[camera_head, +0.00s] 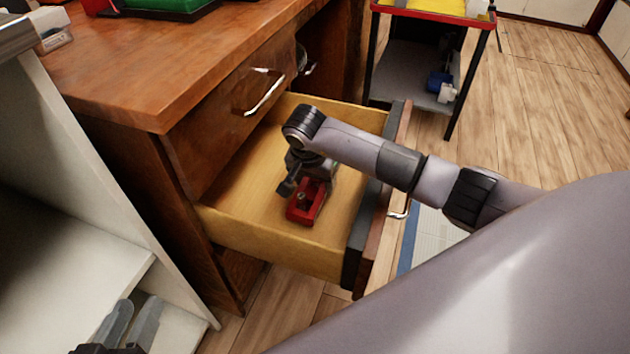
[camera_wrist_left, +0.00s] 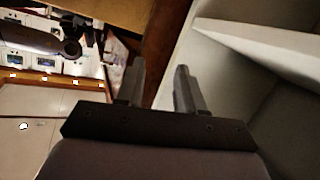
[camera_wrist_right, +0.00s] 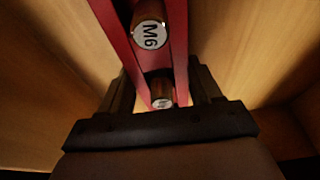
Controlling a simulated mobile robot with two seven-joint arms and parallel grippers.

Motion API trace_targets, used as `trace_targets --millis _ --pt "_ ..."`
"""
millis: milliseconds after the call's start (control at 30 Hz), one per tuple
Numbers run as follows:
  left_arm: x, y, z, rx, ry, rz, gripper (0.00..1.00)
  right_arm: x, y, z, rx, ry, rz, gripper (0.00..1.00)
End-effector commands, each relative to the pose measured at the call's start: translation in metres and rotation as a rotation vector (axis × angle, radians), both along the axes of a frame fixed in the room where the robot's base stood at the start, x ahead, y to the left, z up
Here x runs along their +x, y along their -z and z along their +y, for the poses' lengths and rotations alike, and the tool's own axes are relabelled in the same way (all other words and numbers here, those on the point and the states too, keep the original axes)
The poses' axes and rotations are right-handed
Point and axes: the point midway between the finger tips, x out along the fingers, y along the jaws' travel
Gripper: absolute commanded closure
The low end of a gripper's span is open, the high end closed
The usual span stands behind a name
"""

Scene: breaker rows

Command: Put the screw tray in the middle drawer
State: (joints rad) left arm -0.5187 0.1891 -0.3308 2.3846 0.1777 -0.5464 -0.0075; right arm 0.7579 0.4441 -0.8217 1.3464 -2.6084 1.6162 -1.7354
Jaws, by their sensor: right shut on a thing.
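The red screw tray (camera_head: 304,212) is inside the pulled-out wooden drawer (camera_head: 270,238), below the level of its walls. I cannot tell whether it touches the drawer floor. My right gripper (camera_head: 311,190) reaches down into the drawer and is shut on the tray. In the right wrist view the tray (camera_wrist_right: 178,42) lies between the fingers, with a round piece marked M6 (camera_wrist_right: 149,35) and a second round piece (camera_wrist_right: 162,92) in it. My left gripper (camera_head: 132,326) is open and empty at the lower left, and its spread fingers show in the left wrist view (camera_wrist_left: 158,88).
A shut drawer (camera_head: 235,110) with a metal handle is above the open one, under the wooden desktop (camera_head: 150,60). A white shelf unit (camera_head: 70,190) stands at the left. A red-edged cart (camera_head: 430,15) stands at the back right. Wooden floor is clear on the right.

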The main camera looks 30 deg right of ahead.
Motion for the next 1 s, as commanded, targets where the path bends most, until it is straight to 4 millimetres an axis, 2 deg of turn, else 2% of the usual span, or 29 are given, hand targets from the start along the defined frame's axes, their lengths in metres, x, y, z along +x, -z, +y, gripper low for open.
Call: trace_targets --millis 233,267,300,333,700,867,1000 --pt "0.000 0.002 0.001 0.005 -0.002 -0.003 0.62 0.001 0.002 0.000 0.000 -0.001 -0.003 0.76" --pt "0.000 0.001 0.001 0.008 -0.003 -0.005 0.62 0.000 0.003 0.000 0.000 0.000 0.000 0.30" --pt "0.000 0.001 0.001 0.008 -0.003 -0.006 0.62 0.000 0.002 0.000 0.001 0.000 0.001 0.17" --pt "0.000 0.001 0.001 0.008 -0.003 -0.005 0.62 0.000 0.002 0.000 0.001 0.000 0.001 0.11" --pt "0.000 -0.003 0.000 0.000 0.000 -0.001 0.62 0.000 -0.003 0.000 0.001 0.000 0.000 0.11" --pt "0.002 -0.004 -0.005 -0.034 0.008 0.048 0.62 -0.004 -0.030 0.005 -0.001 -0.002 -0.002 0.11" --pt "0.005 -0.005 -0.014 -0.080 0.022 0.105 0.62 -0.009 -0.061 0.011 0.000 -0.002 -0.005 0.11"
